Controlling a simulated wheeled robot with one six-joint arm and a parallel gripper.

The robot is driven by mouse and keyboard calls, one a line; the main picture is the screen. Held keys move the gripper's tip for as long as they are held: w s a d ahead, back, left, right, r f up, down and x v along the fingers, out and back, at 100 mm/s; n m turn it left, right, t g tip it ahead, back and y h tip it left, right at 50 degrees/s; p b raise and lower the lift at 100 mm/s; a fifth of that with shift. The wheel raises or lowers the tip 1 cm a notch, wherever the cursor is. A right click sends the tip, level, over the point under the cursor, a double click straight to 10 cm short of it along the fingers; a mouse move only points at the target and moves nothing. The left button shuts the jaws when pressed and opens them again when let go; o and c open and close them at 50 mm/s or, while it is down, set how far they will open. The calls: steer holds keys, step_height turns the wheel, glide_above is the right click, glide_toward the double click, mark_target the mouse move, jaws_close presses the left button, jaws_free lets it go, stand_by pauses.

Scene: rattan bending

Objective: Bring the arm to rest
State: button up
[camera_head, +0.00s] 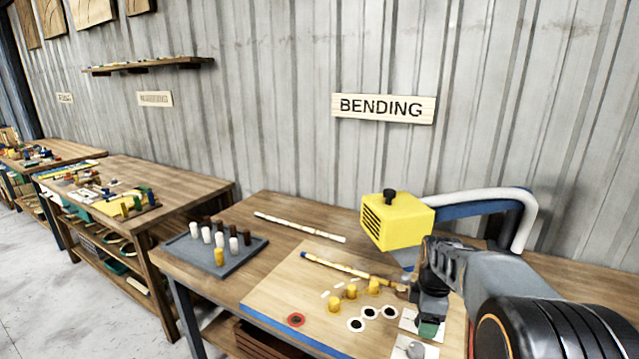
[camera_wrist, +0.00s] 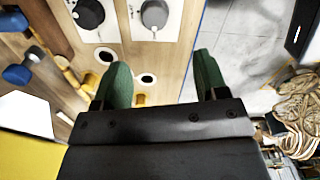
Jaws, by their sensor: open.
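My gripper (camera_head: 430,325) is low over the right part of the bending board (camera_head: 270,295). In the wrist view my gripper (camera_wrist: 160,75) has its two green fingertips well apart, with nothing between them. My arm reaches in from the lower right and hides the right side of the bench. A rattan-coloured rod (camera_head: 340,266) with a blue end lies across the board, behind the yellow pegs (camera_head: 352,291). Its right end runs toward my gripper; I cannot tell whether they touch.
A yellow box (camera_head: 397,222) with a black knob and a bent white tube (camera_head: 490,195) stand behind my gripper. A grey tray (camera_head: 205,262) holds several pegs at the left. A pale rod (camera_head: 300,227) lies at the back.

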steer(key=s+a+r+m+t, duration=0.1)
steer(key=s+a+m+t, duration=0.1)
steer(key=s+a+m, duration=0.2)
steer(key=s+a+r+m+t, duration=0.1)
steer(key=s+a+m, duration=0.4)
steer(key=s+m, duration=0.5)
steer(key=shift+s+a+r+m+t, duration=0.15)
steer(key=shift+s+r+m+t, duration=0.2)
steer(key=shift+s+r, duration=0.35)
